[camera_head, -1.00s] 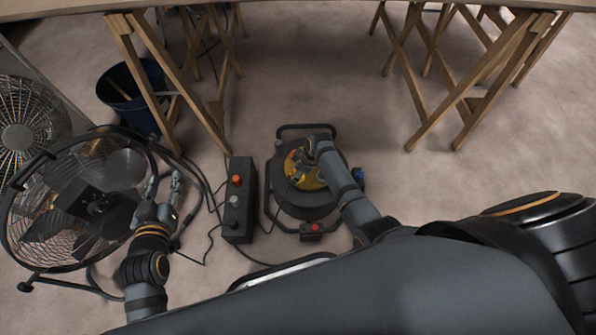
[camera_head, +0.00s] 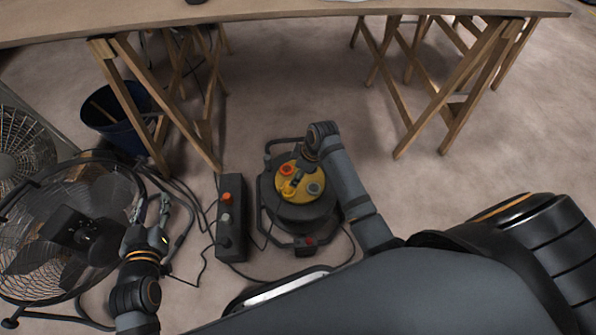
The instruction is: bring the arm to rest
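My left gripper (camera_head: 152,204) is at the left, in front of the fan's right edge. Its two fingers point up the picture and stand apart, with nothing seen between them. My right arm (camera_head: 345,185) comes in from the lower right and reaches to the right of the cable reel (camera_head: 302,213), its wrist (camera_head: 321,135) beside the reel's yellow top (camera_head: 291,172). The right gripper's fingers cannot be made out against the reel; whether they touch it is unclear.
A round floor fan (camera_head: 70,225) stands at the left. A black box with buttons (camera_head: 231,240) and loose cables lie on the floor beside the reel. A blue bucket (camera_head: 118,135) stands by the wooden trestles of a table (camera_head: 280,9). The floor between the trestles is clear.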

